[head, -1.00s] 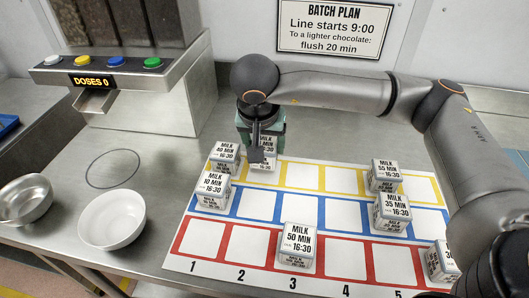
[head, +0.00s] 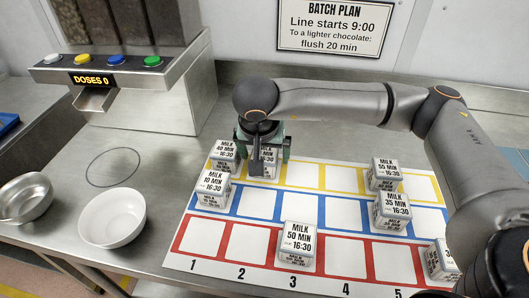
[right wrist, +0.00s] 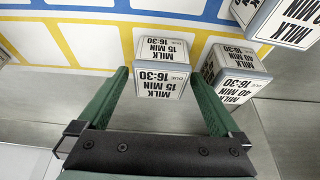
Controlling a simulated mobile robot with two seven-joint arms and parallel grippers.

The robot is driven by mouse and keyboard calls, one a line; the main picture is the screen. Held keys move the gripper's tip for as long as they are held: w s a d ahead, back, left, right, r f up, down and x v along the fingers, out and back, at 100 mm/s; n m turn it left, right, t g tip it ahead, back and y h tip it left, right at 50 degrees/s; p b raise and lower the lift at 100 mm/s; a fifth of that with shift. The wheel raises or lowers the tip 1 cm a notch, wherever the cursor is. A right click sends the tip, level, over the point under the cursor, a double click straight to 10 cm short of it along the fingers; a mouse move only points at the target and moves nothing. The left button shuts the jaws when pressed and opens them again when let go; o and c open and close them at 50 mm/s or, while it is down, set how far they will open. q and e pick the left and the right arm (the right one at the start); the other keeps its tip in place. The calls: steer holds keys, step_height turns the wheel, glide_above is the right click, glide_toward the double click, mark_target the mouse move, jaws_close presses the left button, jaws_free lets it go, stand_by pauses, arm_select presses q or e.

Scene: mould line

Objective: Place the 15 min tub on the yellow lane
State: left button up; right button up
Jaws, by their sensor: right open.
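The 15 min tub (right wrist: 162,72) stands upright on the yellow lane (head: 304,177), in its column 2 square. It is a small pale block with a black-lettered label. In the head view the tub (head: 266,165) is partly hidden behind my right gripper (head: 262,156). The right wrist view shows the right gripper (right wrist: 162,85) open, one green finger on each side of the tub, with gaps visible between fingers and tub. My left gripper is not in view.
The 40 min tub (head: 223,153) stands close by in column 1, near a finger. The 10 min (head: 212,188), 50 min (head: 298,246), 35 min (head: 392,209) and 55 min (head: 384,173) tubs stand on the mat. A white bowl (head: 112,218) is at left.

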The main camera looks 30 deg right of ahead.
steer(key=shift+r, duration=0.1)
steer(key=shift+r+p, duration=0.2)
steer(key=shift+p, duration=0.15)
steer(key=v, duration=1.1)
steer(key=shift+s+r+b, duration=0.15)
steer(key=shift+r+b, duration=0.15)
steer(key=shift+r, duration=0.1)
steer(key=shift+a, duration=0.1)
